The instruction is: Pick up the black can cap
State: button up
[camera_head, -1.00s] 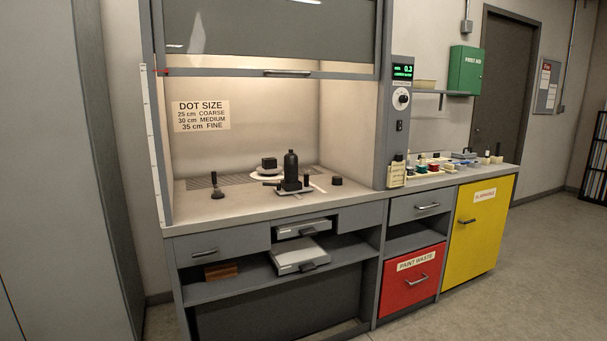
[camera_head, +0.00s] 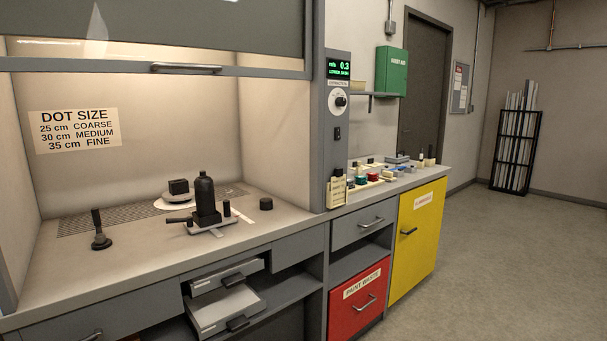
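A small, short black cylinder (camera_head: 266,204), which looks like the can cap, stands on the fume hood's worktop (camera_head: 125,262) near its right side. It is apart from other things. A black can-shaped bottle (camera_head: 205,195) stands upright to its left on a pale stand with a dark handle. My gripper is out of view.
A dark upright tool (camera_head: 99,232) stands at left. The raised sash (camera_head: 150,66) hangs above the opening. Open drawers (camera_head: 225,308) jut out below. The floor (camera_head: 480,270) at right is clear.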

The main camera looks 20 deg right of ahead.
aim_at(266, 204)
jog(key=i+l+u, duration=0.1)
jog(key=i+l, duration=0.35)
jog(key=l, duration=0.2)
jog(key=i+l+u, duration=0.15)
jog(key=i+l, duration=0.3)
jog(key=l, duration=0.25)
jog(key=i+l+u, duration=0.15)
jog(key=l, duration=0.2)
jog(key=i+l+u, duration=0.1)
jog(key=i+l, duration=0.15)
jog(key=l, duration=0.65)
jog(key=k+l+u, duration=0.1)
jog(key=l, duration=0.4)
jog(key=k+l, duration=0.1)
jog(key=l, duration=0.45)
jog(key=l+u, duration=0.15)
jog(key=l, duration=0.35)
jog(key=k, duration=0.05)
